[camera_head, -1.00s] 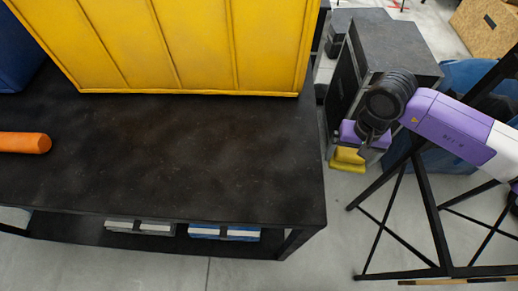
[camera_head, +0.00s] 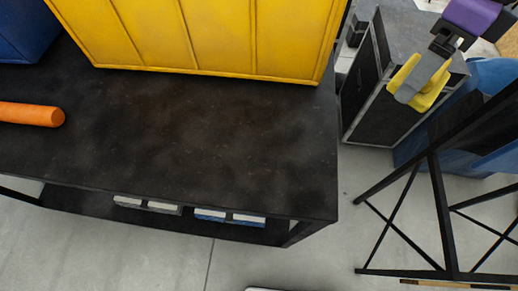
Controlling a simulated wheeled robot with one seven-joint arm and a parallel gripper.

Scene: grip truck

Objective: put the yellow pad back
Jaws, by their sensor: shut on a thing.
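The yellow pad (camera_head: 434,91) is at the upper right of the head view, held up in front of a dark case. My gripper (camera_head: 422,83) is shut on it. A grey finger crosses the pad's middle, so yellow shows on both sides and part of the pad is hidden. The pad looks tilted. Gripper and pad are to the right of the black table (camera_head: 190,135), clear of its edge. Where the pad belongs cannot be told from this view.
A large yellow box (camera_head: 205,38), a blue box (camera_head: 22,32) and an orange cylinder (camera_head: 32,115) are on the table. Small boxes (camera_head: 228,217) sit on its lower shelf. The dark case (camera_head: 365,85) and a black frame (camera_head: 440,210) stand right. The table's front is clear.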

